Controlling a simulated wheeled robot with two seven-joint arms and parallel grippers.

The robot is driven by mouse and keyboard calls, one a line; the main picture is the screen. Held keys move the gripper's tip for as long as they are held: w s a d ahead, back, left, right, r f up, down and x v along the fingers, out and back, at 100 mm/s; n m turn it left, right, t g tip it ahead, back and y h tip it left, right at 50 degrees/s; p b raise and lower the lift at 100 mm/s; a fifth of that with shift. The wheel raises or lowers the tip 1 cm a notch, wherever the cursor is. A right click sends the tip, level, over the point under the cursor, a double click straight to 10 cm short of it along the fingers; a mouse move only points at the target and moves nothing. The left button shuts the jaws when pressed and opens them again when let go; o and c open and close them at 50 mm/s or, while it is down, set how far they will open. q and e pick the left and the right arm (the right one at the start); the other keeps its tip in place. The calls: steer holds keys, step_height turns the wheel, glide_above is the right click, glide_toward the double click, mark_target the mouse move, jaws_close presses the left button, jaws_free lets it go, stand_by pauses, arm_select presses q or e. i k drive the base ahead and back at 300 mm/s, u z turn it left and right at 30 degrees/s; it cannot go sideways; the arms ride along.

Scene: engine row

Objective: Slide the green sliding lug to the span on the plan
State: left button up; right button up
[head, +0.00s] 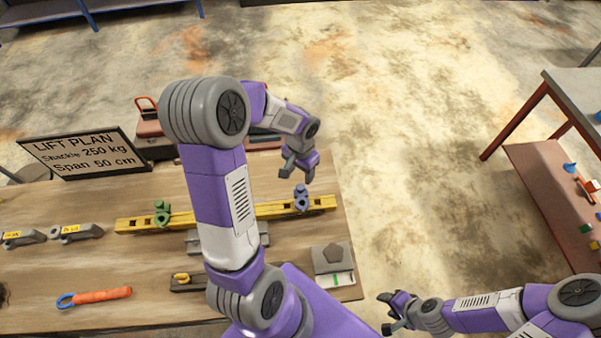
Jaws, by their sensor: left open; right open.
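The green sliding lug (162,212) sits upright on the left part of the yellow beam (135,225), which lies across the wooden table. A purple-blue lug (302,199) sits near the beam's right end. The plan board (84,153) reads "LIFT PLAN, Shackle 250 kg, Span 50 cm". My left gripper (298,173) is open and empty, over or just behind the purple-blue lug and well right of the green one. My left arm hides the middle of the beam. My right gripper (388,313) is open and empty, off the table's right side.
Two grey shackles with yellow tags (76,232) lie left of the beam. An orange-handled tool (100,296) lies at the front left. A grey plate (332,258) lies at the front right. A second table (575,95) stands right.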

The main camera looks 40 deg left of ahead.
mark_target(163, 209)
steer(key=k, duration=1)
